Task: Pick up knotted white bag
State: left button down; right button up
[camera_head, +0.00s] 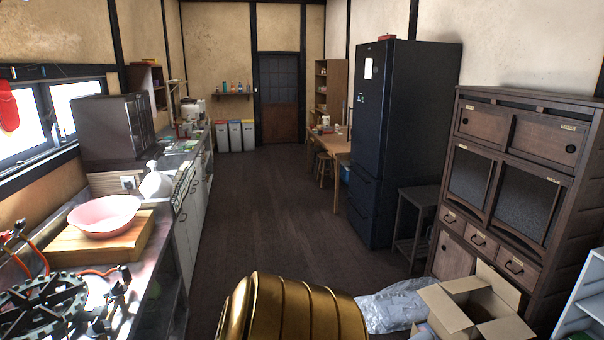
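A small white rounded bundle (156,184) with a knot-like tip on top sits on the left counter, between the pink bowl and the sink area. It looks like the knotted white bag, though it is small in the picture. A crumpled, pale translucent plastic bag (393,308) lies on the floor at the lower right, beside an open cardboard box; no knot shows on it. Neither of my grippers is in view.
A pink bowl (104,214) rests on a wooden board (75,246) on the left counter, with a black gas burner (50,303) nearer. The cardboard box (472,310) stands before a dark wooden cabinet (508,190). The middle floor (270,215) is clear.

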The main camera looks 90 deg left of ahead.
aim_at(156, 184)
jog(key=u, duration=0.45)
jog(key=j+u, duration=0.1)
jog(key=u, duration=1.2)
jog(key=i+u, duration=0.1)
jog(key=u, duration=0.75)
jog(key=k+u, duration=0.15)
jog(key=u, duration=0.6)
jog(key=k+u, duration=0.1)
jog(key=u, duration=0.3)
